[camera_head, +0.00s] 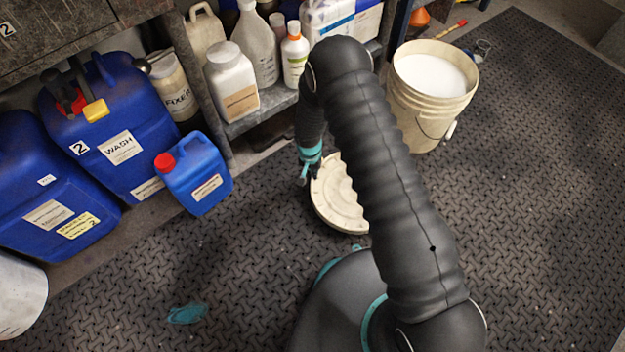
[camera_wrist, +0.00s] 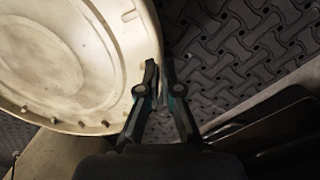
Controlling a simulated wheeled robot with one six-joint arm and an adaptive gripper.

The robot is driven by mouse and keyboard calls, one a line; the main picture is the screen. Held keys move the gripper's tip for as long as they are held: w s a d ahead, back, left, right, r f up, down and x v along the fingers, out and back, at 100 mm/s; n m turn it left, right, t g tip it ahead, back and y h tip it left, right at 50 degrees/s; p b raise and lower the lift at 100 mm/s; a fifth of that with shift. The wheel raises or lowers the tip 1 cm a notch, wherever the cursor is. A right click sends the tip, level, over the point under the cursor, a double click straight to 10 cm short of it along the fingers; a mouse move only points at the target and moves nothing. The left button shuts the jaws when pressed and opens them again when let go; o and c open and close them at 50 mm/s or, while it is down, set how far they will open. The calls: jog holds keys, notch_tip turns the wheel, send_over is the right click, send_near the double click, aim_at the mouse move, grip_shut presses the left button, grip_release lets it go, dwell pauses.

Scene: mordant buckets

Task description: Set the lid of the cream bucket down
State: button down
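The cream lid (camera_head: 337,200) is a round, ribbed disc, partly hidden behind my arm in the head view. In the wrist view the lid (camera_wrist: 60,60) fills the upper left, with raised rings and small tabs along its rim. My gripper (camera_head: 305,172) is at the lid's left edge. In the wrist view my gripper (camera_wrist: 160,72) has its fingers close together, one on each side of the rim, so it is shut on the lid. I cannot tell whether the lid touches the floor. The cream bucket (camera_head: 408,108) stands open at the upper right, with white contents.
A small blue jug (camera_head: 195,175) with a red cap stands left of my gripper. Larger blue canisters (camera_head: 110,125) and a white jar (camera_head: 232,82) stand along the shelf. A teal scrap (camera_head: 187,313) lies on the dark floor mat. The mat (camera_head: 545,190) is clear on the right.

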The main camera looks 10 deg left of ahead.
jog(key=shift+s+a+f, duration=0.15)
jog(key=shift+f, duration=1.95)
jog(key=shift+f+b, duration=0.2)
jog(key=shift+b, duration=0.15)
jog(key=c, duration=1.3)
grip_release()
jog(key=shift+r, duration=0.2)
jog(key=r, duration=0.8)
jog(key=r+p, duration=0.1)
jog(key=r, duration=0.3)
jog(key=shift+s+a, duration=0.15)
jog(key=shift+a, duration=0.15)
